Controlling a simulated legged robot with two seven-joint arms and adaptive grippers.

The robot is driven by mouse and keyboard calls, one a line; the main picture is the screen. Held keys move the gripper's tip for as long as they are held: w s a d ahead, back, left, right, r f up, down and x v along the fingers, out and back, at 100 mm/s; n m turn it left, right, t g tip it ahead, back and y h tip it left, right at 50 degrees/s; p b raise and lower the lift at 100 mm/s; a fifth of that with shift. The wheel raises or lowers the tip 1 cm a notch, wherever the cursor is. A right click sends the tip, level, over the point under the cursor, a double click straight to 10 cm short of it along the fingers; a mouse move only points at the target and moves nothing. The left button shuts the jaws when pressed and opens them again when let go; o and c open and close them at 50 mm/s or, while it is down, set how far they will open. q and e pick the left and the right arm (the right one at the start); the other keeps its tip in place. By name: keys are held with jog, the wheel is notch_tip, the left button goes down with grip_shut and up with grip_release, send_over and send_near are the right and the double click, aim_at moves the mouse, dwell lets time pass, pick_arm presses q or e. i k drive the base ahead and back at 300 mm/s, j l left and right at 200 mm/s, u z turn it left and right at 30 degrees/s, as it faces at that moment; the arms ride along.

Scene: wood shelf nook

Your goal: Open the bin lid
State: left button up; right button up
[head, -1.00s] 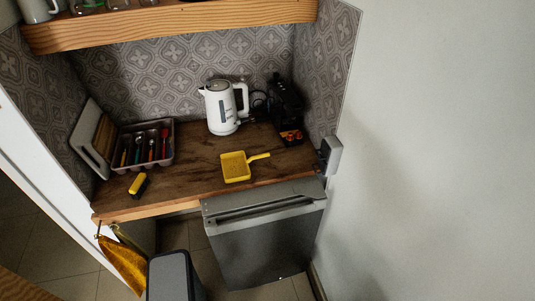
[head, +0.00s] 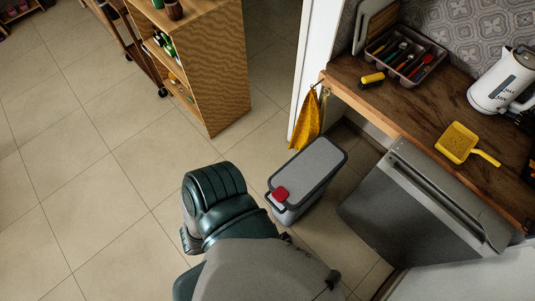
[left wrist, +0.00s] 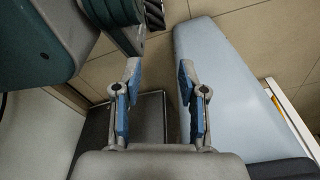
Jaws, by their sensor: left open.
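The bin (head: 308,172) stands on the tiled floor in the head view, beside the counter's left end. Its grey lid (head: 315,160) is down flat, and a red tab (head: 281,194) sits at its near-left end. My dark green and grey arm is in the foreground just left of the bin; no gripper fingers show there. In the left wrist view my left gripper (left wrist: 158,82) is open and empty, its blue-padded fingers well apart. My right gripper is not in view.
A grey appliance (head: 400,215) is right of the bin. A yellow cloth (head: 306,124) hangs behind the bin. Open floor (head: 110,190) lies left.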

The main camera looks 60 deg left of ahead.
aim_at(293, 183)
jog(key=k+j+u, duration=0.1)
jog(key=u, duration=0.3)
jog(key=j+u, duration=0.2)
jog(key=u, duration=0.2)
jog(key=j+u, duration=0.15)
jog(key=u, duration=0.25)
jog(key=k+j+u, duration=0.1)
jog(key=u, duration=0.25)
jog(key=j+u, duration=0.3)
jog(key=j, duration=0.2)
jog(key=k+j+z, duration=0.1)
jog(key=j+z, duration=0.15)
jog(key=z, duration=0.25)
jog(key=k+j+z, duration=0.15)
jog(key=z, duration=0.35)
jog(key=k+j+z, duration=0.2)
jog(key=z, duration=0.3)
jog(key=j, duration=0.15)
jog(key=i, duration=0.05)
